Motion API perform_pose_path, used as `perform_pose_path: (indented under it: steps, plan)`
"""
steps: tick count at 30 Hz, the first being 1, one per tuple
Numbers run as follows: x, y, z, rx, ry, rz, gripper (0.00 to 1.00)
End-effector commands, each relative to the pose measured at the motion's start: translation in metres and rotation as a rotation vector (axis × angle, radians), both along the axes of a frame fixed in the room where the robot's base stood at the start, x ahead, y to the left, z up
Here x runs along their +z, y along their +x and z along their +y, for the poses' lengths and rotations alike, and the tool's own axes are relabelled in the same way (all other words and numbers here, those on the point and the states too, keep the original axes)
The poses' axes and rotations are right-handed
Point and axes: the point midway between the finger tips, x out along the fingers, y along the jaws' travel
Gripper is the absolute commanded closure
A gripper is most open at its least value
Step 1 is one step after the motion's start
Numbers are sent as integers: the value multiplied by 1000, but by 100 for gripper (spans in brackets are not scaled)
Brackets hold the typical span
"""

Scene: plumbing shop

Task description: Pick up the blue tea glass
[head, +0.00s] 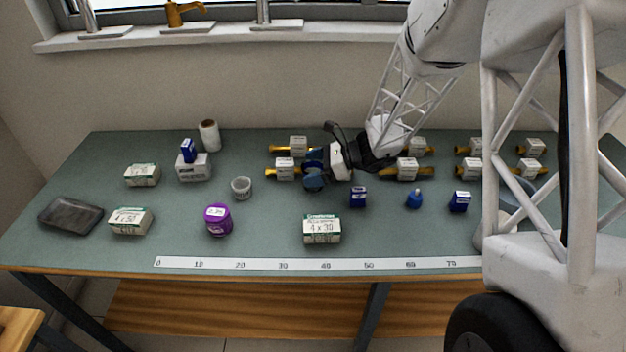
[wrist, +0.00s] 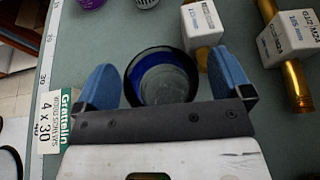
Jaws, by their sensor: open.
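The blue tea glass (wrist: 162,78) shows in the wrist view from above as a round rim with a blue wall and a pale see-through bottom. My gripper (wrist: 166,82) is open, with one blue finger on each side of the glass. Gaps show between the rim and the fingers. The near side of the rim meets the dark gripper bar in the picture; whether they touch I cannot tell. In the head view my gripper (head: 312,169) points left over the table's middle, and its blue fingers are hard to tell from the glass there.
Brass fittings with white boxes (wrist: 201,24) stand close beside the glass, towards the wall. A white-green 4 x 30 box (head: 322,229) stands in front of my gripper. A grey cup (head: 241,188) and a purple jar (head: 218,220) stand to the left.

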Motion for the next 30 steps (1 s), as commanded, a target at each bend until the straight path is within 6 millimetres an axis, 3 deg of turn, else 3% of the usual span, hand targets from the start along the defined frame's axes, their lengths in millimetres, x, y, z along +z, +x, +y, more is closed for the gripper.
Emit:
perform_pose_path:
  steps: [6, 16, 30]
  plan:
    - [0, 0, 0, 0, 0, 0, 5]
    - [0, 0, 0, 0, 0, 0, 55]
    - [10, 0, 0, 0, 0, -2, 57]
